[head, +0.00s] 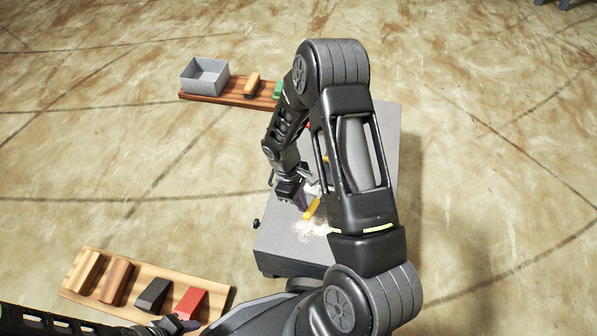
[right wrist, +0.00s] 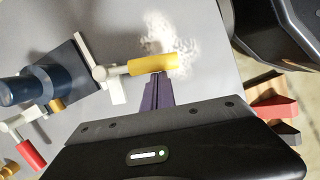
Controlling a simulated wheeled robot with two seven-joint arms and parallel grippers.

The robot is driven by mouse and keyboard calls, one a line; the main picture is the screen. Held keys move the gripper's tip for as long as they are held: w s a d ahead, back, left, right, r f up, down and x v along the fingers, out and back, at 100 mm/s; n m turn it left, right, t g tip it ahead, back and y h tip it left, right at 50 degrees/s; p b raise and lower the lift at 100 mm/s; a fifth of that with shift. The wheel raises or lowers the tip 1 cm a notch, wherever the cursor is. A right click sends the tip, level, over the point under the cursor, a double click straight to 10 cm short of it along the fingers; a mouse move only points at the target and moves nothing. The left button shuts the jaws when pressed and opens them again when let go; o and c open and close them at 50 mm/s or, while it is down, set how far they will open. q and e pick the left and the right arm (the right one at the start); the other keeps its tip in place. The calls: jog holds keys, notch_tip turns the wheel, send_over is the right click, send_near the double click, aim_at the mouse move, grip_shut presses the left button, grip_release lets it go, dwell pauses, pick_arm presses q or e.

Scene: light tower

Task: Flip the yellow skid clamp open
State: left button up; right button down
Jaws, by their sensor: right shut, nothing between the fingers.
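The yellow skid clamp shows its yellow handle (head: 312,208) on the grey platform, partly behind my right arm. In the right wrist view the yellow handle (right wrist: 153,64) lies sideways, joined at its left end to a pale metal bracket (right wrist: 110,73). My right gripper (head: 304,202) is shut and empty, right beside the handle. In the right wrist view its purple fingertips (right wrist: 157,78) are just below the handle; I cannot tell if they touch it. My left gripper (head: 178,324) is low at the left, by the front board; its jaws are unclear.
The grey platform (head: 281,240) has a whitish patch by the handle. A dark blue cylinder (right wrist: 28,86) and a red-handled clamp (right wrist: 30,154) stand nearby. A wooden board (head: 75,287) holds several blocks at front left. A grey bin (head: 204,76) stands on the back board.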

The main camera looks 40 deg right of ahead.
jog(key=shift+s+r, duration=0.1)
jog(key=p+v, duration=0.2)
jog(key=v, duration=0.5)
jog(key=shift+w+r, duration=0.2)
jog(key=shift+r, duration=0.1)
jog(key=shift+a, duration=0.1)
